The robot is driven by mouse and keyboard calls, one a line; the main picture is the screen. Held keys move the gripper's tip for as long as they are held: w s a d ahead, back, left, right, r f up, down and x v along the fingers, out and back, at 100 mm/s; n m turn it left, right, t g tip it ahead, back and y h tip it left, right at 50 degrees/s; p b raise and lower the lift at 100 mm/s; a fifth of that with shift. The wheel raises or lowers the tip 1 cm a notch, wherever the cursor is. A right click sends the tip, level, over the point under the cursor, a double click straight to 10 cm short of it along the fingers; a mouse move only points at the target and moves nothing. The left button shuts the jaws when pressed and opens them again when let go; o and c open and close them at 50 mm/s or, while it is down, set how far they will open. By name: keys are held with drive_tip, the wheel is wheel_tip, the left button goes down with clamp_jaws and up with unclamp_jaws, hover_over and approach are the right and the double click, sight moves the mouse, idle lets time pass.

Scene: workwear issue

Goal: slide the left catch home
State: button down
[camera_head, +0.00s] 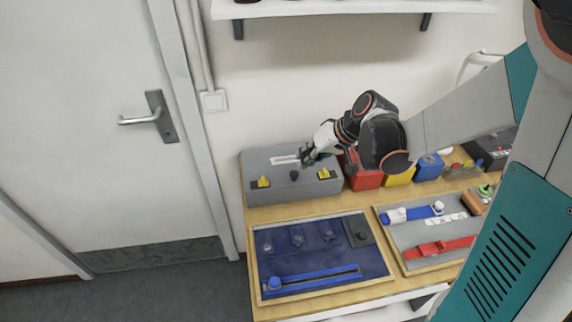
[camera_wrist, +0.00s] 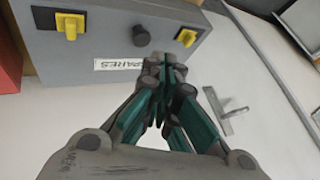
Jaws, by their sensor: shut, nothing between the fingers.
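The grey spares box (camera_head: 285,193) stands against the wall at the left end of the bench. The left yellow catch (camera_head: 262,182) sits on a dark plate near its front left; in the wrist view it is the right-hand one (camera_wrist: 187,38). The other yellow catch (camera_head: 324,174) is at the front right and appears at left in the wrist view (camera_wrist: 70,25). A dark round knob (camera_head: 294,175) lies between them. My gripper (camera_head: 306,161) is shut and empty over the back of the box, apart from both catches. In the wrist view its fingertips (camera_wrist: 166,68) are together beside the white label (camera_wrist: 118,63).
Red (camera_head: 364,178), yellow (camera_head: 400,177) and blue (camera_head: 429,166) bins stand right of the box. A blue tray (camera_head: 320,262) and a grey tray (camera_head: 440,225) lie in front. A wall shelf (camera_head: 330,8) hangs above. The door (camera_head: 90,110) is at left.

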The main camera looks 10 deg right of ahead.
drive_tip(key=b, duration=0.3)
approach(274, 182)
drive_tip(key=w+f, duration=0.1)
drive_tip(key=w, duration=0.1)
drive_tip(key=w+f, duration=0.1)
drive_tip(key=f, duration=0.1)
drive_tip(key=shift+w+a+f, duration=0.25)
drive_tip(key=shift+w+a, duration=0.15)
drive_tip(key=a, duration=0.3)
drive_tip(key=shift+a+r, duration=0.1)
drive_tip(key=shift+a, duration=0.4)
drive_tip(key=shift+a+b, duration=0.4)
drive_tip(key=shift+a, duration=0.95)
drive_tip(key=shift+d, duration=0.1)
